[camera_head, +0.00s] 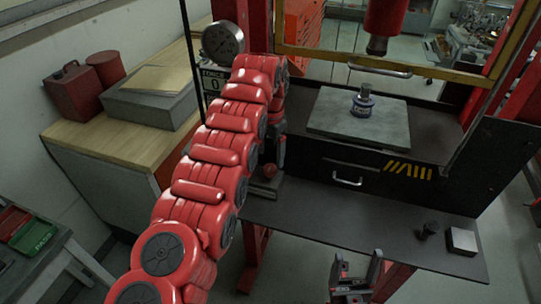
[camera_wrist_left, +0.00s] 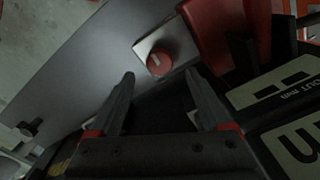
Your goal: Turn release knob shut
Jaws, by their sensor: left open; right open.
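The round red release knob (camera_head: 270,170) sits low beside the press frame, at the left end of the dark shelf. In the left wrist view the knob (camera_wrist_left: 160,63) has a pale mark on its face and sits on a light metal plate (camera_wrist_left: 150,42). My left gripper (camera_wrist_left: 160,74) is open and empty, its two fingertips on either side of the knob's line of view, apparently short of it. In the head view that gripper (camera_head: 278,155) is dark and partly hidden by my red arm, just above the knob. My right gripper (camera_head: 357,275) is open and empty at the bottom.
The dark shelf (camera_head: 350,225) carries a small black part (camera_head: 428,230) and a metal block (camera_head: 462,240) at its right. A pressure gauge (camera_head: 222,42) stands above my left arm.

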